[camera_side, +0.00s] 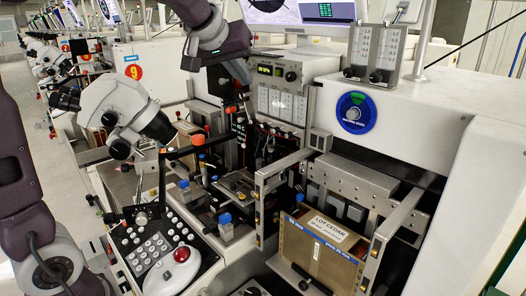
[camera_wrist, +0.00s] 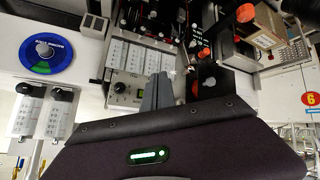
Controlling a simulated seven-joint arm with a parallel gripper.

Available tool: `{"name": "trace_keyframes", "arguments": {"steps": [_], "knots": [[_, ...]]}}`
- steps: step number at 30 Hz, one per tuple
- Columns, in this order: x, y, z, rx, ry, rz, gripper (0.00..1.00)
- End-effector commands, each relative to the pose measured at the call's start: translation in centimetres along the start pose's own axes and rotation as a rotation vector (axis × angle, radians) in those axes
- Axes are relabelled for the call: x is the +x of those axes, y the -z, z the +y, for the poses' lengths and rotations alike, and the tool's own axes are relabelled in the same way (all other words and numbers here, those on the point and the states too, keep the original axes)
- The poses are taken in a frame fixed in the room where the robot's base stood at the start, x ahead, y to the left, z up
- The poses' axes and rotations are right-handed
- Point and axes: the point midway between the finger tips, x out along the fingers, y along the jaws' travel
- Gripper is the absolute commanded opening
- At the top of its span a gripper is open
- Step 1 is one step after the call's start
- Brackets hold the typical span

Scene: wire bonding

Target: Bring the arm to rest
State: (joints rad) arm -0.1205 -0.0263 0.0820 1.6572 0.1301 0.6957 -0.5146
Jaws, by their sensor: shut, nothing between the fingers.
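My gripper (camera_wrist: 158,92) shows in the wrist view as grey fingers pressed together with nothing between them, above the dark hand with its lit green strip. In the side view my arm hangs in from the top, with the dark hand (camera_side: 216,52) above and behind the bonding machine's work area. My gripper appears clear of the machine. The wrist view is upside down.
A microscope (camera_side: 122,110) stands left of the work area. A keypad console with a red-topped mouse (camera_side: 180,268) is in front. A brown box labelled LOT CEDAR (camera_side: 322,250) sits in a metal frame at right. A blue dial (camera_side: 355,112) is on the white housing.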

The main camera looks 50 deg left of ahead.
Motion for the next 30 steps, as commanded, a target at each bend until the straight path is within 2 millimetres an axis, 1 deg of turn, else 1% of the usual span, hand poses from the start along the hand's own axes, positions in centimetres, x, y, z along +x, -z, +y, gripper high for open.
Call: {"name": "trace_keyframes", "arguments": {"steps": [2,4,5,6,8,9,11,12,15,16,18,20,30], "knots": [[-0.3,-0.4,0.0,0.007,-0.002,-0.005,0.0],[-1.8,-2.4,-0.3,0.046,-0.012,-0.033,0.0],[-2.8,-4.0,-0.6,0.077,-0.019,-0.054,0.0],[-4.4,-6.7,-1.1,0.128,-0.03,-0.089,0.0],[-6.8,-11.5,-2.2,0.219,-0.051,-0.148,0.0],[-8.2,-14.7,-3.1,0.282,-0.066,-0.185,0.0],[-9.9,-19.1,-4.6,0.37,-0.086,-0.237,0.0],[-10.7,-21.8,-5.5,0.423,-0.099,-0.267,0.0],[-12.0,-26.9,-7.6,0.525,-0.123,-0.323,0.0],[-12.2,-27.9,-8.1,0.545,-0.127,-0.335,0.0],[-12.5,-29.5,-8.8,0.576,-0.135,-0.353,0.0],[-12.6,-30.0,-9.0,0.588,-0.138,-0.36,0.0],[-12.5,-30.0,-9.0,0.587,-0.137,-0.361,0.0]]}}
